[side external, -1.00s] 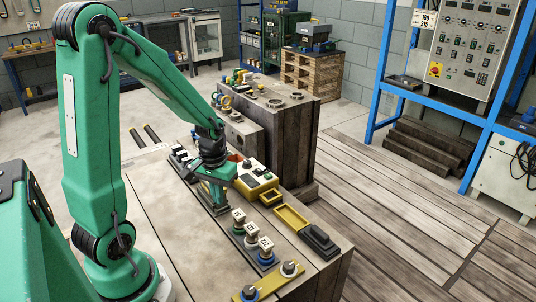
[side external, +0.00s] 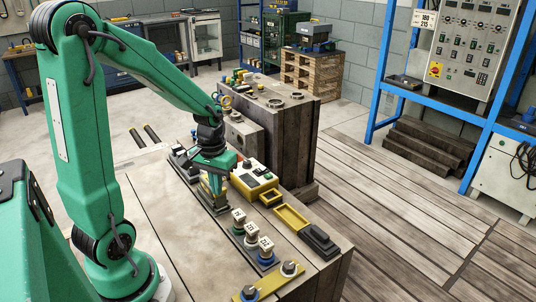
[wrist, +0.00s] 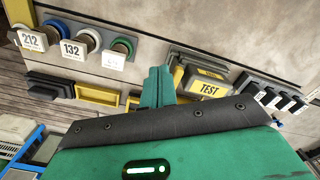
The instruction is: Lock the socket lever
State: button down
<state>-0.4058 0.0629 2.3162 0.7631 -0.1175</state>
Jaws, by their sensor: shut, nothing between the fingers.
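My gripper (wrist: 157,86) is shut and empty in the wrist view. In the side view my gripper (side external: 216,176) is above the work table, over a dark narrow base (side external: 219,209) with yellow parts. This looks like the socket with its lever, but my fingers hide much of it. In the wrist view the dark base (wrist: 205,60) lies just beyond and right of my fingertips, with a yellow part (wrist: 179,74) close beside them. I cannot tell whether they touch, or the lever's exact position.
A yellow box marked TEST (wrist: 208,89) stands close by. Black-and-white switches (side external: 179,150) are behind the base. Numbered knobs (side external: 252,228), a yellow tray (side external: 291,217) and a black block (side external: 318,240) are toward the front right. The table's left part (side external: 165,215) is clear.

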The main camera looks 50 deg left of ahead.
jog(key=shift+r, duration=1.8)
jog(key=s+d+r+m+t, duration=0.2)
jog(key=d+r+m, duration=0.1)
jog(key=d+r, duration=0.2)
jog(key=s+d+r+m+t, duration=0.3)
jog(key=d+r, duration=0.3)
jog(key=d, duration=0.1)
jog(key=shift+s+t, duration=0.3)
jog(key=shift+s, duration=0.05)
jog(key=shift+r, duration=0.1)
